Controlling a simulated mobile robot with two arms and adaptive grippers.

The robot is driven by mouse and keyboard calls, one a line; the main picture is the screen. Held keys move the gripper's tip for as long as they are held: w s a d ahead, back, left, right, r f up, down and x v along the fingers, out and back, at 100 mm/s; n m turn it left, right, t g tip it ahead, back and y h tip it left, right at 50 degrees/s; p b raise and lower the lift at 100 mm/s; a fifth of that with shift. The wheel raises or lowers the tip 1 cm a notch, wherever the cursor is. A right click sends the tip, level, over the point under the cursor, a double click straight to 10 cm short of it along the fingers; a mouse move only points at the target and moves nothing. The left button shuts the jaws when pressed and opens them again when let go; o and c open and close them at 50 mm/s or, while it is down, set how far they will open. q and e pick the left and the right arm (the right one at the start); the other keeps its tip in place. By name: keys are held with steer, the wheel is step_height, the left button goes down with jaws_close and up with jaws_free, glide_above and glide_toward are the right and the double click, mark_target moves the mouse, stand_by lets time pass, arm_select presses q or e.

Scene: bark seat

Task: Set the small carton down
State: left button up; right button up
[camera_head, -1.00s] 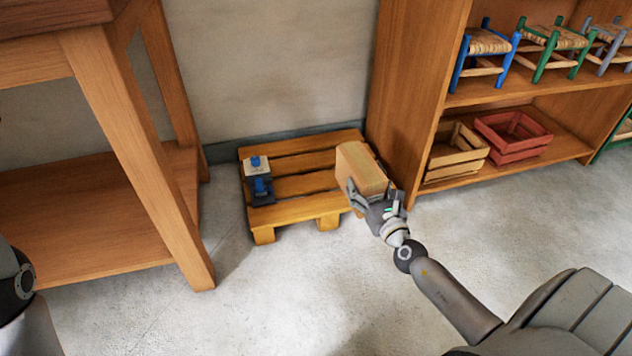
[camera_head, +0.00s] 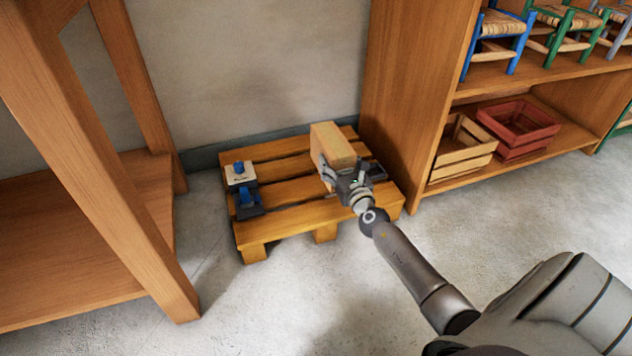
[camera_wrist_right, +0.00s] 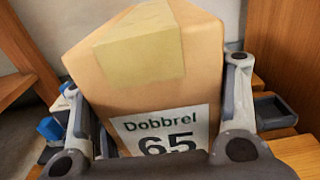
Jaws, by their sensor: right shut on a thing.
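The small carton (camera_head: 331,143) is a light brown box held in my right gripper (camera_head: 343,178), over the right part of the low wooden pallet (camera_head: 290,218). In the right wrist view the carton (camera_wrist_right: 150,85) sits between the two fingers, with a tape strip and a label reading "Dobbrel 65". Whether its underside touches the pallet is hidden. My left gripper is not in view.
A white-and-blue object (camera_head: 240,174) and a dark blue one (camera_head: 248,203) stand on the pallet's left side. A wooden table (camera_head: 130,150) is at left. A shelf (camera_head: 415,100) with crates and small chairs rises close on the right. The pallet's middle is bare.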

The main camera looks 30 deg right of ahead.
steer(key=w+f+b, duration=0.2)
steer(key=w+a+f+b, duration=0.1)
steer(key=w+f+b, duration=0.3)
steer(key=shift+w+a+f, duration=0.1)
steer(key=shift+w+a, duration=0.15)
steer(key=shift+a, duration=0.15)
steer(key=shift+w+f+b, duration=0.15)
steer(key=shift+f+b, duration=0.1)
steer(key=shift+b, duration=0.35)
step_height(320, 180, down, 3)
steer(key=b, duration=0.3)
steer(key=shift+w+a+f+b, duration=0.1)
steer(key=shift+w+f+b, duration=0.05)
steer(key=shift+b, duration=0.15)
steer(key=o, duration=1.3)
